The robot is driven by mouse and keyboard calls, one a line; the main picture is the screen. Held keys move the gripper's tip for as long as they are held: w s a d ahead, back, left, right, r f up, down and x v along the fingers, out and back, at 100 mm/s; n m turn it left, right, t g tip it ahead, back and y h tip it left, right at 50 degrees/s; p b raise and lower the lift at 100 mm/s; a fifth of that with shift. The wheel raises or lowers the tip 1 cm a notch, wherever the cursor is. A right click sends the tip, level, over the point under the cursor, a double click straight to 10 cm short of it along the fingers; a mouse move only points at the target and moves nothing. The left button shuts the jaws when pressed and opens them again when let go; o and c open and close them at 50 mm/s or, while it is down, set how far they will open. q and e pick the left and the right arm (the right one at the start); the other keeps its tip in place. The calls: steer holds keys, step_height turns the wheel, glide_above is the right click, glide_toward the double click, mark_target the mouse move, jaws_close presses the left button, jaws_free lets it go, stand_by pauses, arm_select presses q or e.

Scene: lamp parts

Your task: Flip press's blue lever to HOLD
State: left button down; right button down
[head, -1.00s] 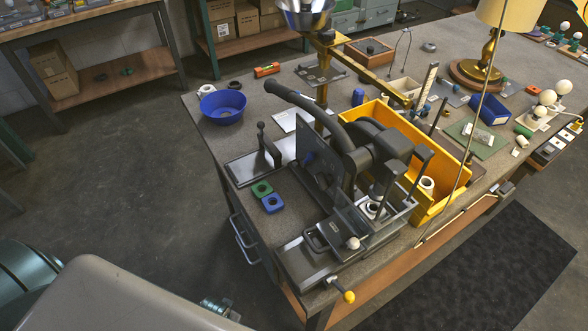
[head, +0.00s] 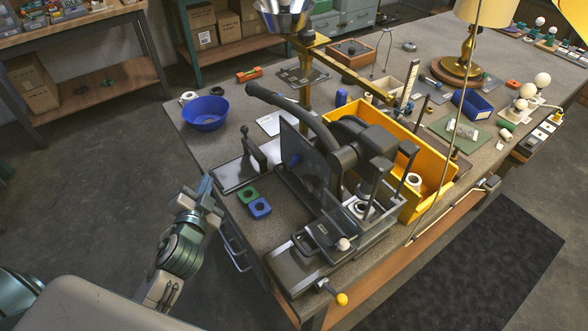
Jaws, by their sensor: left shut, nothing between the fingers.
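The press (head: 345,150) is a dark machine with a long curved handle, standing on the near part of the workbench. A dark see-through shield (head: 302,160) stands on its left side. I cannot clearly make out a blue lever on the press or its position. A blue block with a dark round hole (head: 260,208) and a green one (head: 247,195) lie left of the press base. My left gripper (head: 206,188) is shut and empty, over the floor just off the bench's left edge, left of these blocks and apart from the press. My right gripper is not in view.
A blue bowl (head: 206,113) sits at the bench's left corner. A yellow bin (head: 428,165) stands close behind the press. A yellow-knobbed handle (head: 341,298) sticks out past the front edge. A brass post and a thin cord rise near the press.

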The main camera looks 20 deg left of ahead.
arm_select(q)
steer(key=w+d+r+m+t+h, duration=0.1)
steer(key=w+d+r+m+h, duration=0.2)
steer(key=m+h, duration=0.5)
steer(key=w+d+r+m+t+h, duration=0.1)
steer(key=w+d+r+m+h, duration=0.15)
steer(key=d+m+h, duration=0.55)
steer(key=m+g+h, duration=0.1)
steer(key=m+g, duration=0.5)
steer(key=m, duration=0.3)
glide_toward(308, 165)
steer(key=v, duration=0.3)
steer(key=shift+s+a, duration=0.15)
steer(key=shift+a, duration=0.25)
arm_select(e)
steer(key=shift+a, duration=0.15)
arm_select(q)
steer(key=shift+r, duration=0.1)
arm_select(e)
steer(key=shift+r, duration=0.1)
